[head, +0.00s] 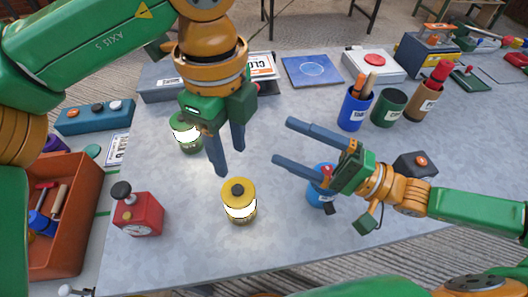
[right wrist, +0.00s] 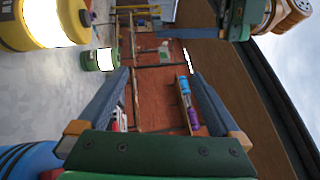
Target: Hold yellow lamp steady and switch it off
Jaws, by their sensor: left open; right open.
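The yellow lamp (head: 239,202) stands upright on the grey table near its front, with a glowing white band and a dark knob on top. It also shows at the upper left of the right wrist view (right wrist: 50,22). My left gripper (head: 230,160) is open and points down, above and behind the lamp, apart from it. My right gripper (head: 283,142) is open and empty, to the right of the lamp and pointing left. A green lamp (head: 187,133), also glowing, stands behind the left gripper. A blue lamp-like object (head: 318,188) is partly hidden by the right gripper.
A red timer-like box (head: 138,212) stands left of the yellow lamp. An orange bin (head: 75,220) is at the left edge. Blue, green and brown cups (head: 354,108) stand at the back right.

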